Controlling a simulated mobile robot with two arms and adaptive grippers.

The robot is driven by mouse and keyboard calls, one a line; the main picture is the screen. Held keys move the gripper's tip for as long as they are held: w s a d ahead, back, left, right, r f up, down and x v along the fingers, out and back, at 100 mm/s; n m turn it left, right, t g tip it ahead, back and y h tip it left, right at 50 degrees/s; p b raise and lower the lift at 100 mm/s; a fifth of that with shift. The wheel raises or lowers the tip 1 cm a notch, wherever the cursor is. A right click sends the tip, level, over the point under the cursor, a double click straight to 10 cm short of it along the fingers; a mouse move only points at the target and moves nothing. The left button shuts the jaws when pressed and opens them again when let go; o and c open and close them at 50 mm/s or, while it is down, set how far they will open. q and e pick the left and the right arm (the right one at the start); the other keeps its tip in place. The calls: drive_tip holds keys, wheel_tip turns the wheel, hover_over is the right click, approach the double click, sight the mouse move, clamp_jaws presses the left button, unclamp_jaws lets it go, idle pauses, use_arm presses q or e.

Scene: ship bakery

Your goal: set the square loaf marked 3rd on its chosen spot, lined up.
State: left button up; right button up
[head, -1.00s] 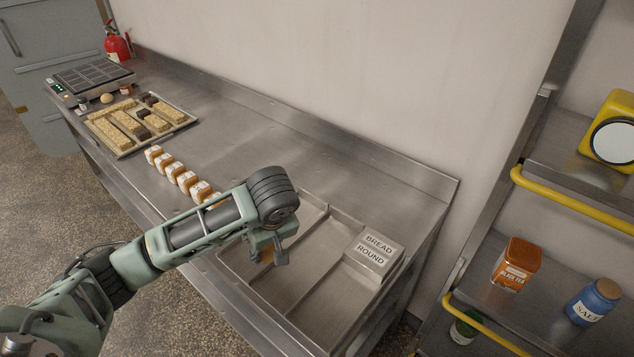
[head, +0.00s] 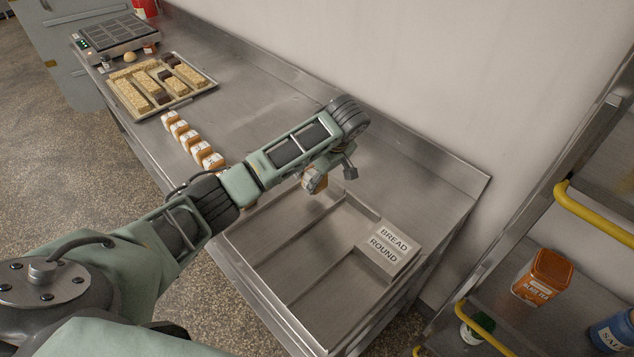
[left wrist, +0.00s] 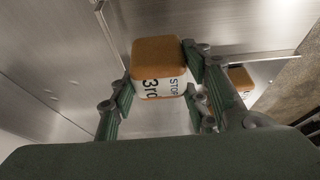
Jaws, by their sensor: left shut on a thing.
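My left gripper (head: 330,176) is shut on a small square loaf (head: 313,182) with a brown crust. It holds the loaf above the back left part of the steel tray. In the left wrist view, the loaf (left wrist: 158,68) sits between the two fingers (left wrist: 160,92), and its white face reads "3rd" and "STOP". The shallow divided tray (head: 262,222) lies on the counter, with a block (head: 390,250) marked "BREAD" and "ROUND" at its right. My right gripper is not in view. The gripper's arm hides part of the tray's left end.
Several similar small loaves (head: 187,137) stand in a row along the counter's front edge. Farther left are a pan of bars (head: 160,85) and a scale-like device (head: 118,38). A wall runs behind the counter (head: 240,90). A shelf rack with a yellow rail (head: 592,215) stands at the right.

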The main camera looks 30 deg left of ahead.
use_arm(q)
drive_tip(key=shift+w+f, duration=0.1)
drive_tip(key=shift+w, duration=0.1)
drive_tip(key=shift+d+f, duration=0.1)
drive_tip(key=shift+f, duration=0.05)
wheel_tip(320, 180, down, 3)
drive_tip(key=shift+w+f+p, duration=0.1)
drive_tip(key=shift+f+p, duration=0.05)
drive_tip(key=shift+p, duration=0.5)
drive_tip(key=shift+f, duration=0.45)
drive_tip(key=o, duration=0.9)
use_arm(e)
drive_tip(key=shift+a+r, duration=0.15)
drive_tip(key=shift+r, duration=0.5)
